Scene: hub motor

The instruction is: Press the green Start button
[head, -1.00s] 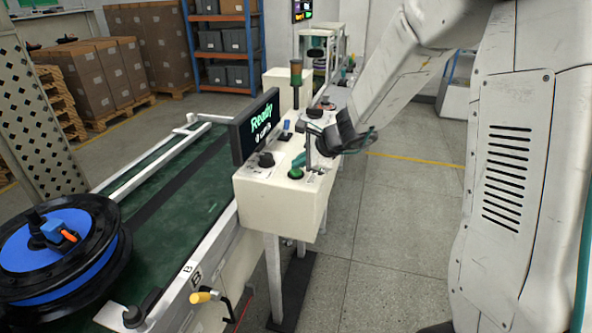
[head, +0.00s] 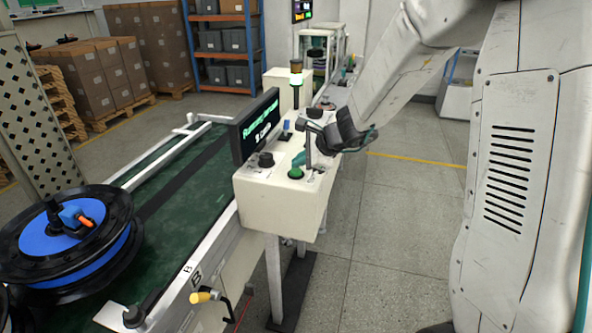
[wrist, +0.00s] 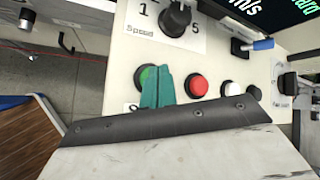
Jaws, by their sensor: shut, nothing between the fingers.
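The green Start button (head: 295,173) sits on the front left of the cream control box, and it also shows in the wrist view (wrist: 147,76), partly covered by my fingers. My gripper (head: 299,160) is shut and empty, its teal fingers pointing down at the button. In the wrist view the teal fingertips (wrist: 158,73) overlap the right part of the green button. I cannot tell whether they touch it. The screen (head: 260,125) on the box shows green text that seems to begin with "Running".
A speed knob (wrist: 174,17), a red button (wrist: 197,86) and a white button (wrist: 232,88) are close by on the panel. A blue and black hub motor (head: 65,240) lies on the green conveyor (head: 185,195) at left. Floor right of the box is clear.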

